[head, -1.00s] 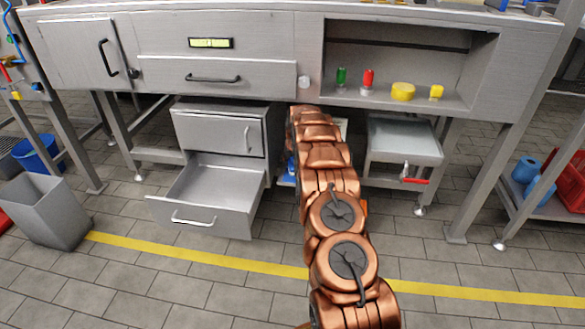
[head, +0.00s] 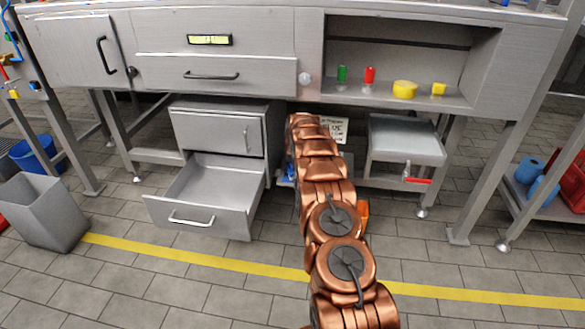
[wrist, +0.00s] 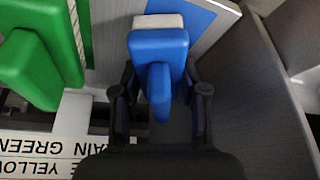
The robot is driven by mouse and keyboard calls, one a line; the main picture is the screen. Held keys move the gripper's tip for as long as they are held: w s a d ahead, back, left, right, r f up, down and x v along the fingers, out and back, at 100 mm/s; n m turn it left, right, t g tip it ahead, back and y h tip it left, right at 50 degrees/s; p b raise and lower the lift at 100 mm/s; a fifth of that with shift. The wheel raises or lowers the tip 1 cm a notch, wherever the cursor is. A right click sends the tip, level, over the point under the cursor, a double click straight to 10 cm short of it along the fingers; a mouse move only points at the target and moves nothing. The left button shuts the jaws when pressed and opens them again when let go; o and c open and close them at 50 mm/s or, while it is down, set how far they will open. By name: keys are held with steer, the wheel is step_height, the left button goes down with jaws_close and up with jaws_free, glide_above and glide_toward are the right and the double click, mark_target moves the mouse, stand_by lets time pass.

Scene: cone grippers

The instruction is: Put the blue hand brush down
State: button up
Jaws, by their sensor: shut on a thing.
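In the wrist view the blue hand brush (wrist: 160,50) is between the two dark fingers of my gripper (wrist: 158,85), which is shut on it. Its handle points toward my palm, and a pale strip shows at its far end. Behind it is a grey board with a blue patch (wrist: 200,14). I cannot tell whether the brush touches the board. In the head view my copper arm hides the gripper; a small blue bit (head: 291,172) shows left of the arm, too small to identify.
A green brush (wrist: 40,65) is on the left in the wrist view, above white lettered labels (wrist: 40,145). A grey wall (wrist: 255,90) rises close on the right. In the head view an open drawer (head: 210,222) is left of my arm, and a grey stool-like unit (head: 405,140) is to the right.

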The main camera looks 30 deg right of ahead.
steer(key=shift+f, duration=0.1)
steer(key=o, duration=1.2)
